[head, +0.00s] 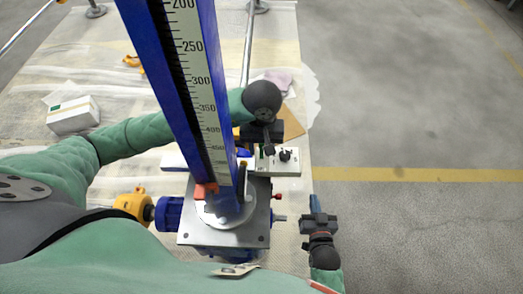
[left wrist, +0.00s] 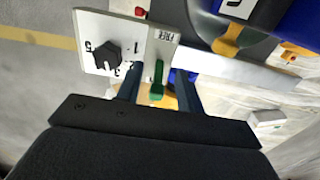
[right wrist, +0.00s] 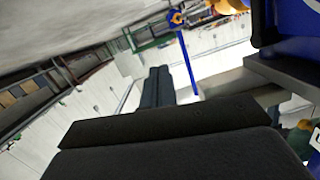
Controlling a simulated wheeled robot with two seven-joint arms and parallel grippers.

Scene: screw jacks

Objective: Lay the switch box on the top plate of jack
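The switch box (head: 289,167) is a pale box with a black knob, at the table's right edge behind the jack. In the left wrist view the switch box (left wrist: 110,35) shows its numbered dial, black knob and a green lever. My left gripper (head: 267,150) is over the box. Its fingers (left wrist: 158,90) stand apart on either side of the green lever, with gaps; the tips are partly hidden by the box. The jack has a grey plate (head: 190,224) above a blue housing and motor. My right gripper (head: 315,203) is right of the jack; its fingers (right wrist: 157,85) are together and empty.
A tall blue column with a scale (head: 200,80) rises in front and hides part of the table. A white carton (head: 73,115) lies at left. A yellow part (head: 134,204) sits by the motor. Open floor (head: 410,110) lies to the right.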

